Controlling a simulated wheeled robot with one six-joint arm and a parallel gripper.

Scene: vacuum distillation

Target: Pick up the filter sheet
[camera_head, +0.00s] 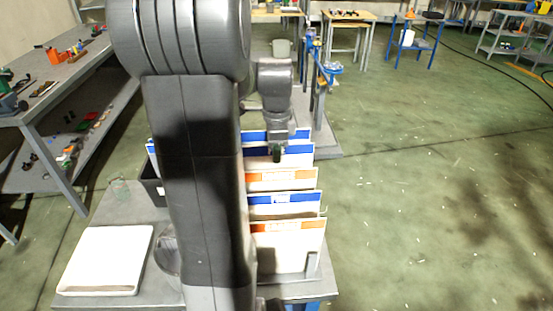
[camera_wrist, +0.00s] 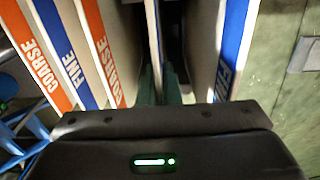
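Several upright filter sheets stand in a row on a grey table in the head view. They are white panels with orange or blue label strips: a front orange one (camera_head: 288,245), a blue one (camera_head: 284,206), another orange one (camera_head: 282,181) and blue ones behind. My gripper (camera_head: 277,153) points down among the rear blue sheets. In the wrist view, orange COARSE sheets (camera_wrist: 104,50) and a blue FINE sheet (camera_wrist: 74,66) are at left. Another blue FINE sheet (camera_wrist: 234,45) is at right. A thin sheet edge (camera_wrist: 153,40) runs between the dark fingertips (camera_wrist: 159,86); contact is unclear.
My arm hides part of the sheets and table. A white tray (camera_head: 105,262) lies on the table's left, near a clear glass vessel (camera_head: 168,255). A dark bin (camera_head: 152,182) stands behind. A shelved workbench (camera_head: 60,100) is at far left. The green floor at right is open.

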